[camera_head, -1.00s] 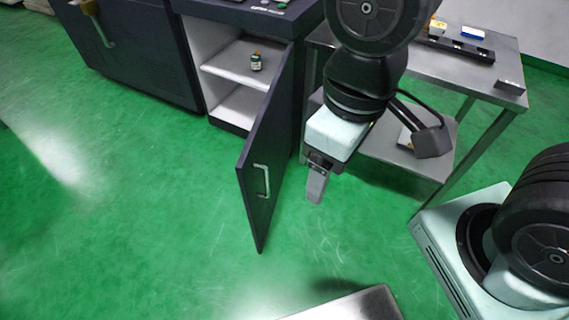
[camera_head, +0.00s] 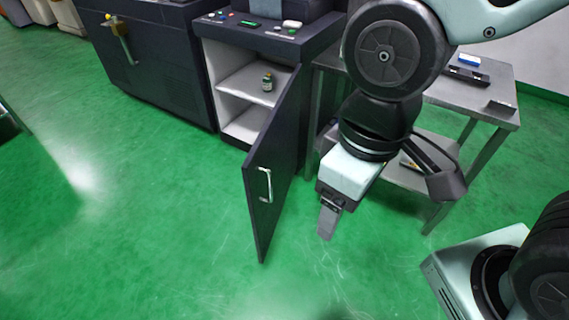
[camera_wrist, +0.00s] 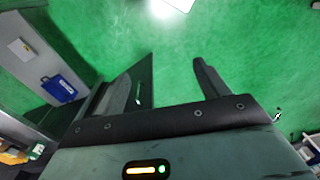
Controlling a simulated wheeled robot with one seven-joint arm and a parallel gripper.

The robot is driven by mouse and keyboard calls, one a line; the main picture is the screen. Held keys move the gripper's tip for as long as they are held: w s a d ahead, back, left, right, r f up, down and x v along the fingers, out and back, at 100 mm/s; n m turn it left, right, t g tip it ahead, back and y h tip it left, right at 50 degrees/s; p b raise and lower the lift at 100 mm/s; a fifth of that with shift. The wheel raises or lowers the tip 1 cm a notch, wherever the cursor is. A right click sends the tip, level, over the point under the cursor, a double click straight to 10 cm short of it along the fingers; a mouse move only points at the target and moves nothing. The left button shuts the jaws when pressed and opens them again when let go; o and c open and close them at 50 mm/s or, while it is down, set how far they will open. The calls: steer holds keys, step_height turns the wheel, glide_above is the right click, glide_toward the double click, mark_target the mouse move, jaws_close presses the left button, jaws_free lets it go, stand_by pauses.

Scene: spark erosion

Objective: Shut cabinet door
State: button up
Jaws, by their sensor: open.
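The dark cabinet door (camera_head: 272,165) stands wide open, swung out toward me from the right side of the cabinet (camera_head: 232,95). The gap between the fingers is not clear in the pictures.
A metal table (camera_head: 478,105) with dark items stands to the right, behind my arm. A control panel (camera_head: 262,27) tops the cabinet. The green floor (camera_head: 160,220) in front and left is clear.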

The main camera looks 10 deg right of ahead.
steer(key=shift+f, duration=0.1)
steer(key=c, duration=0.5)
steer(key=shift+w+a+f+m, duration=0.15)
steer(key=shift+w+f+m, duration=0.15)
steer(key=shift+w+f, duration=0.85)
steer(key=c, duration=1)
steer(key=w+f+m+y, duration=0.1)
steer(key=w+f, duration=0.3)
steer(key=w+f+m+y+b, duration=0.1)
steer(key=w+f+m, duration=0.1)
steer(key=w+f, duration=0.2)
steer(key=w+f+m+y+b, duration=0.1)
steer(key=w+f+m+y, duration=0.1)
steer(key=w+f, duration=0.2)
steer(key=shift+d+x, duration=0.25)
steer(key=shift+x, duration=0.9)
jaws_close()
steer(key=m+t+y+b, duration=0.2)
steer(key=m+t+y, duration=0.25)
steer(key=m, duration=0.35)
glide_toward(253, 182)
step_height(253, 182, down, 3)
steer(key=a, duration=0.1)
steer(key=w+a+h+p, duration=0.1)
steer(key=a, duration=0.1)
steer(key=shift+a+f, duration=0.2)
steer(key=shift+w+a, duration=0.35)
steer(key=shift+a, duration=0.15)
